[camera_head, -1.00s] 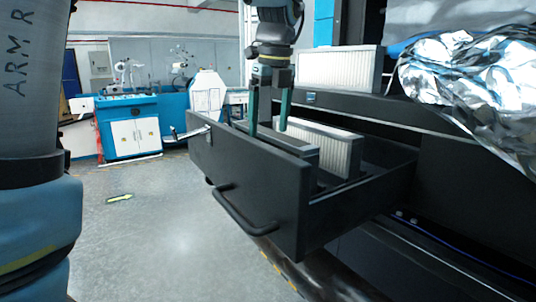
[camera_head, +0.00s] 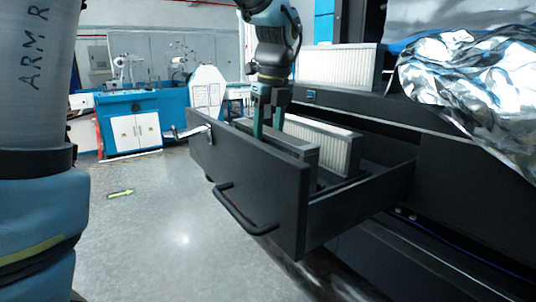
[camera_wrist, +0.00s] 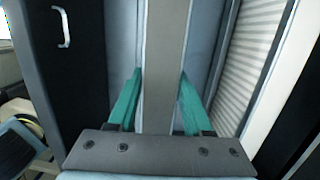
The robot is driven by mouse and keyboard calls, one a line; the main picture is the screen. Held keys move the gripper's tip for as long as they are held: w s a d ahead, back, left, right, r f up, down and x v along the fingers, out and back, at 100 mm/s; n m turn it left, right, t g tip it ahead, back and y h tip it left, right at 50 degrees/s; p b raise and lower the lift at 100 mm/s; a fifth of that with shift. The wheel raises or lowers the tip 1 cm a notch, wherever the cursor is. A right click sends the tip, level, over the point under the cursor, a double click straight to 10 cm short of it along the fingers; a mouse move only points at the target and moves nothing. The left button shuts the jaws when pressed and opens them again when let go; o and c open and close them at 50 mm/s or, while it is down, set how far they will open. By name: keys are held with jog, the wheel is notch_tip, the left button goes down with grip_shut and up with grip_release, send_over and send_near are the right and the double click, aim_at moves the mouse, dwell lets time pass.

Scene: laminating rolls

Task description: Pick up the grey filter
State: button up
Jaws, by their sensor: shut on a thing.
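The grey filter (camera_head: 296,146) stands on edge in the open drawer, between the drawer's front panel and a white pleated filter. Its long narrow top edge also shows in the wrist view (camera_wrist: 164,60), running up the middle. My gripper (camera_head: 267,122) reaches down into the drawer at the filter's far part. Its green fingers straddle the filter in the wrist view (camera_wrist: 160,78), one on each side, and it is shut on it. The fingertips are partly hidden in the head view. The filter's lower part is hidden by the drawer front.
The black drawer (camera_head: 250,180) is pulled out, with a handle (camera_head: 240,212) on its front. The white pleated filter (camera_head: 340,150) stands close beside the grey one. Another pleated filter (camera_head: 338,68) sits on the ledge above. Crumpled foil (camera_head: 470,90) bulges at the right. Open floor lies left.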

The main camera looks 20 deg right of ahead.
grip_shut()
jog(key=shift+r, duration=0.1)
dwell(0.4)
